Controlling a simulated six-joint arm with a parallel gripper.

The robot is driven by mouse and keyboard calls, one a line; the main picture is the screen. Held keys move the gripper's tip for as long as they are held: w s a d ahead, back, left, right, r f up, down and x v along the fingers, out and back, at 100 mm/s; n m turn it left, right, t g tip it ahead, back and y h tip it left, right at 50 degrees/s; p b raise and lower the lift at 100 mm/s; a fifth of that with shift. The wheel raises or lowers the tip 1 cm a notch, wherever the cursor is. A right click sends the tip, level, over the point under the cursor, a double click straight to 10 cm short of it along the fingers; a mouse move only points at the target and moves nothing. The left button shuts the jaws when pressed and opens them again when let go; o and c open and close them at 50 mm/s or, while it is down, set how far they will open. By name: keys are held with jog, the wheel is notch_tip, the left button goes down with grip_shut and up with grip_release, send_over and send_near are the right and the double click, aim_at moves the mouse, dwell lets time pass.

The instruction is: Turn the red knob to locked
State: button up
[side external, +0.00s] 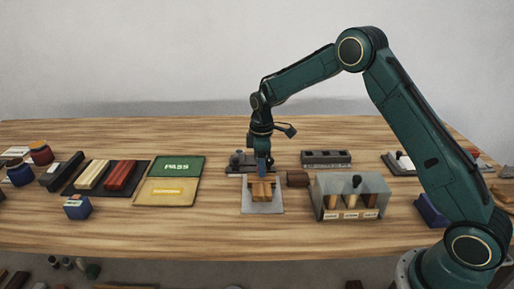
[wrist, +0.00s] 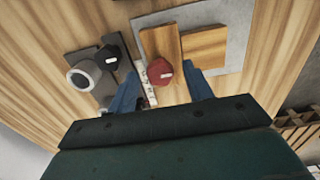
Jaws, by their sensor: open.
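The red knob (wrist: 160,72) with a pale mark on its top shows in the wrist view, beside a white label strip (wrist: 147,88) whose letters I cannot read. My gripper (wrist: 162,77) is open, with one blue finger on either side of the red knob. I cannot tell whether the fingers touch it. In the side view my gripper (side external: 264,170) points down low over the table, behind wooden blocks (side external: 261,190). The red knob is hidden there. I cannot tell which setting the mark points to.
A black knob (wrist: 108,57) and a grey ring-topped cylinder (wrist: 83,76) stand close by on the left in the wrist view. The wooden blocks sit on a grey plate (side external: 262,209). A grey bin (side external: 350,183) stands right. Green PASS tray (side external: 177,178) lies left.

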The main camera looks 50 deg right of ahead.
jog(key=c, duration=1)
jog(key=shift+m, duration=0.4)
jog(key=m, duration=0.3)
jog(key=shift+m, duration=0.3)
jog(key=m, duration=0.9)
jog(key=shift+r, duration=0.1)
jog(key=shift+m, duration=2.2)
